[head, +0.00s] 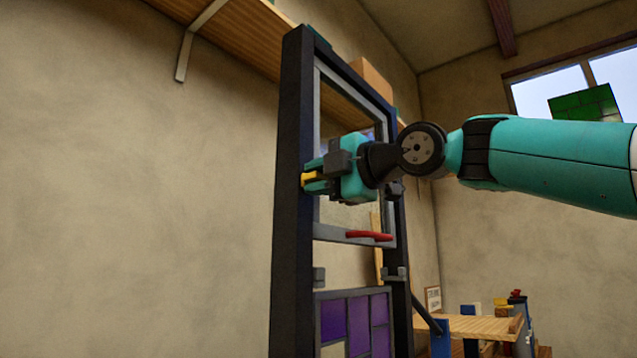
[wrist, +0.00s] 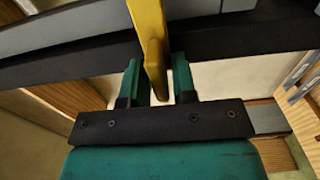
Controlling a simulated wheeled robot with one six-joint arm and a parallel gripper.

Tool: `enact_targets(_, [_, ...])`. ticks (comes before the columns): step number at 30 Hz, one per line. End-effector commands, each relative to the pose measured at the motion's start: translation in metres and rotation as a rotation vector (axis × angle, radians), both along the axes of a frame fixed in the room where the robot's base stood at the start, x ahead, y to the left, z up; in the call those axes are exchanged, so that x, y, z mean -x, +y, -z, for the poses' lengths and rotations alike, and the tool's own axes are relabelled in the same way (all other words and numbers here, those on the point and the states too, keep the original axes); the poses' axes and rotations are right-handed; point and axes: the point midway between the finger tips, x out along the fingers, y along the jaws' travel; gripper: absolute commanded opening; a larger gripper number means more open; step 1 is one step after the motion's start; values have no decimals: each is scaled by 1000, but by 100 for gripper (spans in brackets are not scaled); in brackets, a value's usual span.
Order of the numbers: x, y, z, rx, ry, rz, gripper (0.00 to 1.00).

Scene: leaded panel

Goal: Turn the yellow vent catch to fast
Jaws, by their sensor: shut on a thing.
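The yellow vent catch (head: 310,177) sits on the left side of the dark upright frame (head: 292,200) in the head view. In the wrist view the catch (wrist: 150,45) is a flat yellow bar that reaches down between the fingers. My gripper (head: 318,178) is at the catch, with its teal fingers on either side of it. In the wrist view my gripper (wrist: 158,82) is shut on the catch, though a narrow gap shows beside the bar. The catch's pivot and any marking are hidden.
A red handle (head: 368,236) lies on the grey rail below my gripper. Purple panes (head: 345,318) fill the lower panel. A wooden shelf (head: 245,40) runs above left. A workbench (head: 470,326) with several small items stands at lower right.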

Motion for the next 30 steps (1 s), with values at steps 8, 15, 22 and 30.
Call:
enact_targets(8, [0,0,1,8,-7,-2,2])
enact_targets(15, [0,0,1,8,-7,-2,38])
enact_targets(22, [0,0,1,6,-6,-1,38])
enact_targets(30, [4,-6,1,6,-7,1,38])
